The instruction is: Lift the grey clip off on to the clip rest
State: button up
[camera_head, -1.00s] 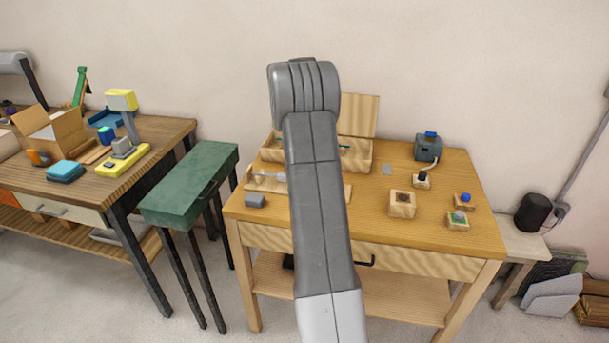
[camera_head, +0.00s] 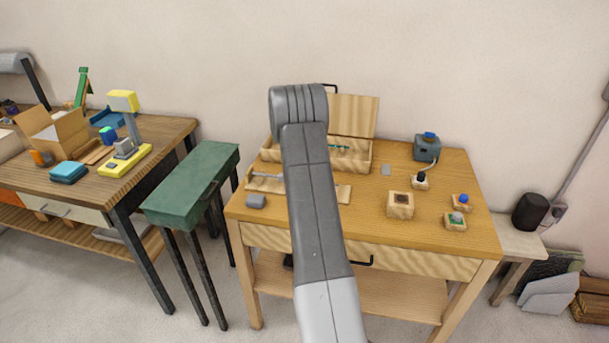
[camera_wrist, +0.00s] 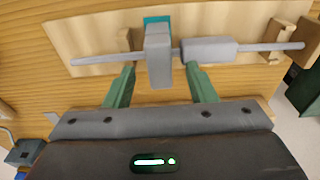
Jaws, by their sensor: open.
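In the wrist view a grey clip (camera_wrist: 159,60) sits upright across a thin grey rod (camera_wrist: 105,59). My gripper (camera_wrist: 160,82) is open, with one green finger on each side of the clip and visible gaps between. A thicker grey sleeve (camera_wrist: 210,50) is around the rod just right of the clip. The rod lies over a pale wooden board (camera_wrist: 75,35) with wooden supports. A teal patch (camera_wrist: 156,19) shows just behind the clip; I cannot tell whether it is the clip rest. In the head view my arm hides the gripper and clip.
An open wooden box (camera_head: 356,157) stands behind. Small wooden blocks (camera_head: 400,205) stand to the right. A green stool (camera_head: 190,187) adjoins the table's left side.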

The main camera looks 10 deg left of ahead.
jog(key=shift+f, duration=0.7)
jog(key=c, duration=1.1)
